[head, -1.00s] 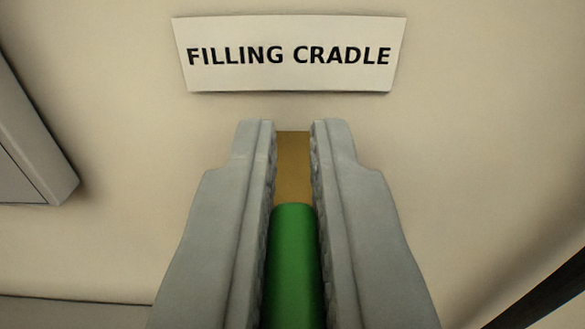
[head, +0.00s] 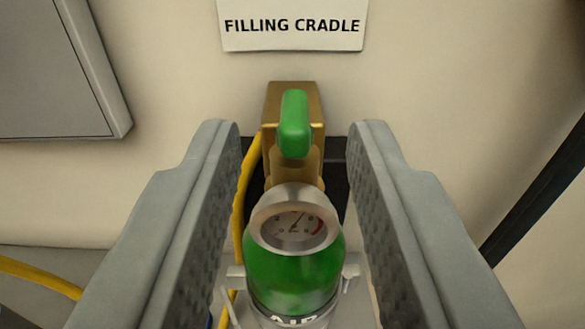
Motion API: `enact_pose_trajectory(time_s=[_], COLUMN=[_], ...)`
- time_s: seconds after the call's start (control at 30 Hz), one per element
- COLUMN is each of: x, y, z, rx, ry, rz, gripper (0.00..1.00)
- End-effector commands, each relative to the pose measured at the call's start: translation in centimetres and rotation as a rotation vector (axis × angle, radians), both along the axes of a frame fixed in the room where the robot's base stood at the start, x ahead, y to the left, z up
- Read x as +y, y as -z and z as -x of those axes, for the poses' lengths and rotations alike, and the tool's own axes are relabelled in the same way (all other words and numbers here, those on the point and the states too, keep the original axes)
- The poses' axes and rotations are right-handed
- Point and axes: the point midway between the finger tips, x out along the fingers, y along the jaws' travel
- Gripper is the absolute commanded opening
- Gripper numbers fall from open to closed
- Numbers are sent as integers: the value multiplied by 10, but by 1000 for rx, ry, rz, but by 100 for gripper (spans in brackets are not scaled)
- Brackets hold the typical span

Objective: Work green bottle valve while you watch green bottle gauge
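The green bottle (head: 293,268) stands upright in the middle of the head view, below the filling cradle sign. Its round gauge (head: 294,226) faces me; the needle points up and slightly right, and a red band lies at the right of the dial. Above it is a brass valve block (head: 276,105) with a green handle (head: 295,125) that stands roughly upright in the picture. My gripper (head: 294,130) is open and empty. Its fingers are on either side of the handle, apart from it. The lower part of the bottle is cut off by the frame.
The filling cradle sign (head: 293,26) is on the cream wall behind. A yellow hose (head: 243,195) runs down left of the bottle, and more yellow hose (head: 40,277) shows at the lower left. A grey panel (head: 55,70) is at the upper left. A dark bar (head: 540,185) slants at the right.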

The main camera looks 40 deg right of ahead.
Motion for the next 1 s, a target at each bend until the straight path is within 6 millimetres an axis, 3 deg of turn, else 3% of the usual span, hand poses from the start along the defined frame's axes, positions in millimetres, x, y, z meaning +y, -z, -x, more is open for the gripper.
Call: enact_pose_trajectory(time_s=[0.5, 1.0], x=[63, 75], y=[0, 0], z=[66, 79], rx=[0, 1], ry=[-1, 1], rz=[0, -1], gripper=[32, 32])
